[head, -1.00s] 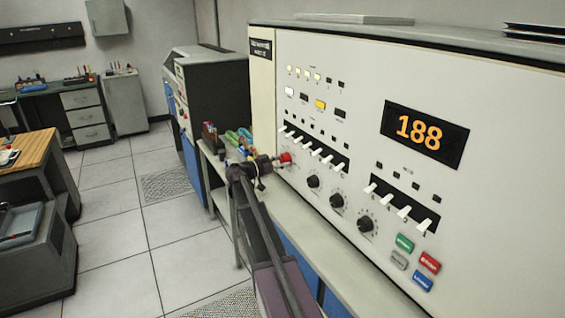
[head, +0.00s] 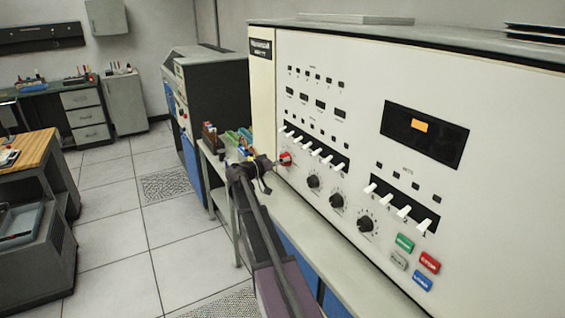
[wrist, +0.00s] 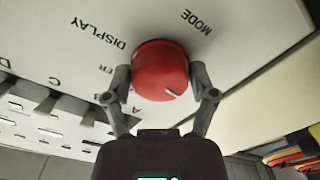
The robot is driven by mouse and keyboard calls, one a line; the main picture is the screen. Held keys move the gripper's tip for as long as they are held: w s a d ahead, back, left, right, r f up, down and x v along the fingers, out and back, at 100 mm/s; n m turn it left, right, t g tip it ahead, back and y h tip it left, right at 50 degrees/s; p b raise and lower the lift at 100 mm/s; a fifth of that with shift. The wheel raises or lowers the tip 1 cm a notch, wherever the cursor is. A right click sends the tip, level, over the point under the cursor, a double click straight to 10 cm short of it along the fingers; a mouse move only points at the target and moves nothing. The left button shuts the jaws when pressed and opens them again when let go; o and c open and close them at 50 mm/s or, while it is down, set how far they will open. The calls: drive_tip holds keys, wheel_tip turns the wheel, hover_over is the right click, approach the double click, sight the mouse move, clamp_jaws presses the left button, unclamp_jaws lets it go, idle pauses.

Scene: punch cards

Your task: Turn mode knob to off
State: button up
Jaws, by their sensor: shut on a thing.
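The red mode knob (wrist: 160,70) sits on the pale panel beside the printed word MODE, with a white pointer mark on its lower right edge in the wrist view. In the head view the knob (head: 285,159) is at the left end of the panel's lower row. My gripper (wrist: 162,92) is shut on the knob, one finger on each side. In the head view my gripper (head: 268,165) reaches the panel from the left. The display (head: 425,134) is dark except for a small orange block. The indicator lamps above the switches are unlit.
Three black knobs (head: 337,201) and rows of white toggle switches (head: 402,211) are to the right of the red knob. Coloured buttons (head: 404,243) are lower right. A narrow bench (head: 315,229) runs below the panel. The tiled floor (head: 110,235) at left is open.

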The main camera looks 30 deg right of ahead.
drive_tip(key=shift+n, duration=0.8)
drive_tip(key=o, duration=1)
drive_tip(key=shift+d, duration=0.15)
drive_tip(key=shift+o, duration=0.2)
drive_tip(key=shift+a, duration=0.2)
drive_tip(key=a, duration=1.1)
drive_tip(key=shift+w+a, duration=0.35)
drive_tip(key=shift+a, duration=0.05)
